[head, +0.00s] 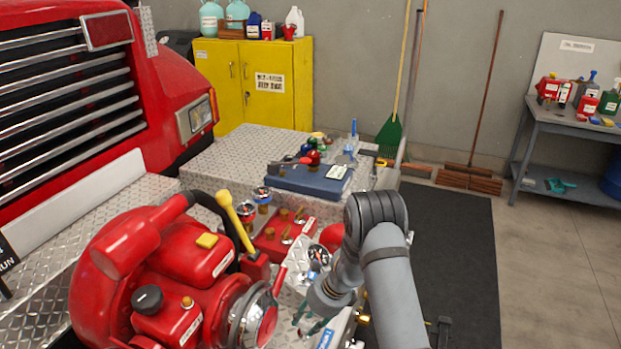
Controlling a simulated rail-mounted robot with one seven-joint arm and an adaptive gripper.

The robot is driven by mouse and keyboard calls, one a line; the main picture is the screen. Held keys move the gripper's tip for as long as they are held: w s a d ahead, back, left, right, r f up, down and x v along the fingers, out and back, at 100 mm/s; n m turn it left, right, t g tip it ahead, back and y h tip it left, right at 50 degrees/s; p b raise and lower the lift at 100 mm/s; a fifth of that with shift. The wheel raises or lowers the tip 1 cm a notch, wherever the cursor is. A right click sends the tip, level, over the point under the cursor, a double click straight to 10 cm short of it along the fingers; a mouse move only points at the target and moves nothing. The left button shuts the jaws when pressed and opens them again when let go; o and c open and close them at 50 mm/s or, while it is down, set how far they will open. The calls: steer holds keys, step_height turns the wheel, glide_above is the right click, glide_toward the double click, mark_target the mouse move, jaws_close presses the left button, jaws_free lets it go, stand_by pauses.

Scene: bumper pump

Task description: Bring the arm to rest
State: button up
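My grey arm (384,265) reaches in from the lower right and bends down at its elbow. My gripper (308,322) is low at the bottom middle, right of the red pump (185,275). Its dark fingers look spread apart, with nothing seen between them. It hangs over the cluttered front part of the bumper; whether it touches anything there cannot be told.
A red panel with gauges and valves (285,232) lies just behind my gripper. A blue case (310,180) sits on the diamond-plate deck (235,155). A yellow cabinet (253,85) and a workbench (575,127) stand behind. The dark mat (455,245) at right looks mostly clear.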

steer(key=shift+s+d+r, duration=0.1)
steer(key=shift+d+r, duration=0.1)
steer(key=shift+r, duration=0.2)
